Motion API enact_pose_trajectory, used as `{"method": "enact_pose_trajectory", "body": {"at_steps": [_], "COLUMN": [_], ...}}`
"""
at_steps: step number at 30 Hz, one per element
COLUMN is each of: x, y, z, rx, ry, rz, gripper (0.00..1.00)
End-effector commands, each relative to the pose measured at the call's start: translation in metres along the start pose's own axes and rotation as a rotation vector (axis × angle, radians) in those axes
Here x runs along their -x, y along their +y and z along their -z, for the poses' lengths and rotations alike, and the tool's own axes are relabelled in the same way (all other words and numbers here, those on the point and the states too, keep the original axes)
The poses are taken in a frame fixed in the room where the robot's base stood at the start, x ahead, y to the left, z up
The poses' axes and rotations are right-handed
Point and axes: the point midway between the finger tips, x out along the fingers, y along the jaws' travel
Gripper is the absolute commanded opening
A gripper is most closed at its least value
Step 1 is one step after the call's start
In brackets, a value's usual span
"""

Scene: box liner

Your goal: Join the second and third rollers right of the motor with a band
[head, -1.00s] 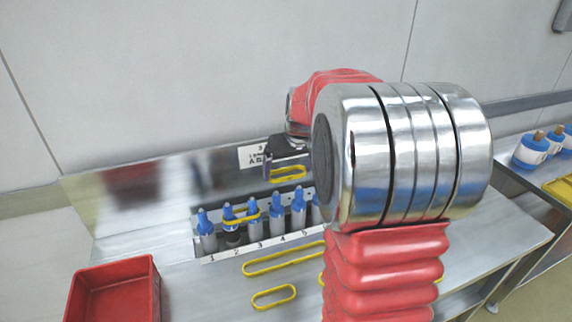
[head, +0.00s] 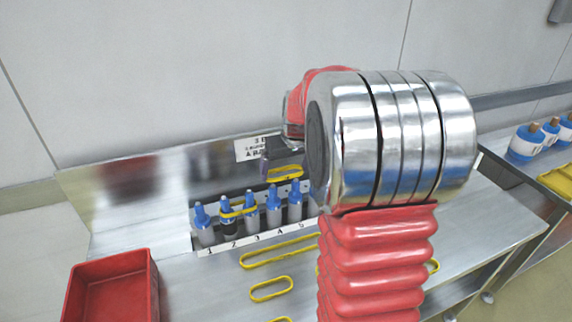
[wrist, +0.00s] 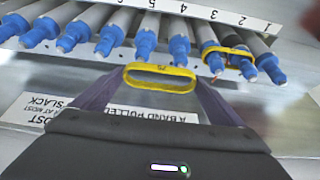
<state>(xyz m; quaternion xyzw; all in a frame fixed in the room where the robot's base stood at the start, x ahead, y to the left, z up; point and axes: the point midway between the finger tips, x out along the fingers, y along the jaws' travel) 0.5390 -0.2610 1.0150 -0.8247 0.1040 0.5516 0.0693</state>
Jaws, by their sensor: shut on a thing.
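A row of blue-tipped rollers stands behind a numbered strip (head: 259,240). The roller at number 2 (head: 227,226) has a dark body. One yellow band (head: 239,211) loops around the tips at 2 and 3; it also shows in the wrist view (wrist: 229,50). My gripper (head: 266,168) is shut on a second yellow band (head: 286,173). In the wrist view, this held band (wrist: 160,78) is stretched sideways between the two fingers (wrist: 158,95). It is close in front of the tips around 4 and 5, and I cannot tell if it touches.
Loose yellow bands (head: 271,289) lie on the metal bench in front of the rollers. A red bin (head: 112,290) stands at the left. A printed sign (head: 258,149) is on the back panel. Blue-and-white spools (head: 526,141) stand on another table at right.

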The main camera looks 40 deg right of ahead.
Motion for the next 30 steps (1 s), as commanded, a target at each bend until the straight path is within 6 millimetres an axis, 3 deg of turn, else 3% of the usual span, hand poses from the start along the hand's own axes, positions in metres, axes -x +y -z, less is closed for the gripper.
{"method": "enact_pose_trajectory", "body": {"at_steps": [30], "x": [-0.047], "y": [0.001], "z": [-0.019], "rx": [-0.002], "ry": [0.000], "rz": [0.000], "gripper": [0.71]}}
